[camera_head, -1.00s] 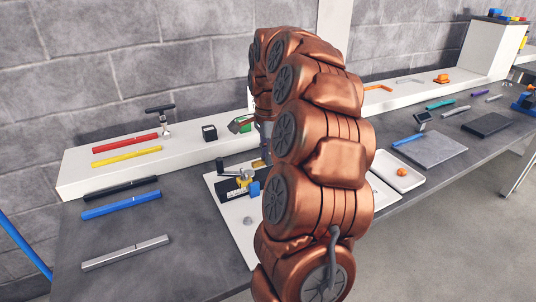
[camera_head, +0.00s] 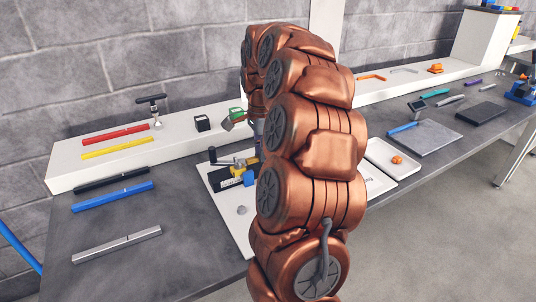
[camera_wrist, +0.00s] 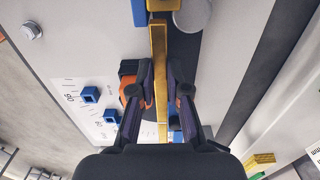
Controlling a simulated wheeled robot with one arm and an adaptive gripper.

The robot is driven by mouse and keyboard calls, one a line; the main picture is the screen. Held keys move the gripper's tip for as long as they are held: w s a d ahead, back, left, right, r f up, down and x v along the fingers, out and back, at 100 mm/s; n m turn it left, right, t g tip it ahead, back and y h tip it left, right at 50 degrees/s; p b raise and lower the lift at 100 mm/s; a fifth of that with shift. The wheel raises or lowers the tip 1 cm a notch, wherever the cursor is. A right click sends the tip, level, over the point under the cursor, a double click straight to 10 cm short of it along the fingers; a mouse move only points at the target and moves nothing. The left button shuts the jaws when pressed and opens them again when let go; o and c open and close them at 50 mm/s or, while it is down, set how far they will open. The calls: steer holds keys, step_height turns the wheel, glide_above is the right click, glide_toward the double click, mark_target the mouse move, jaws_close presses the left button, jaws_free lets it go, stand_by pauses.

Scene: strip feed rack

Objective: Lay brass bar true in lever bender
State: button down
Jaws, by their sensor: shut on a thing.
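My gripper (camera_wrist: 160,78) is shut on the brass bar (camera_wrist: 159,45), a narrow golden bar running lengthwise between the fingers in the wrist view. The lever bender (camera_head: 232,174) has a dark base, a grey lever and a blue block, and stands on a white board (camera_head: 222,195) in the head view.
In the wrist view, a printed angle scale (camera_wrist: 75,100) and small blue pieces (camera_wrist: 90,94) lie left of the bar. In the head view, a red bar (camera_head: 115,135), yellow bar (camera_head: 118,148), blue bar (camera_head: 113,197) and grey bar (camera_head: 117,244) lie left; a white tray (camera_head: 410,168) is right.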

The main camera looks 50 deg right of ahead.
steer(key=shift+f+b, duration=0.9)
steer(key=shift+f, duration=0.35)
steer(key=c, duration=1.1)
jaws_free()
steer(key=shift+r, duration=6)
steer(key=shift+a, duration=0.1)
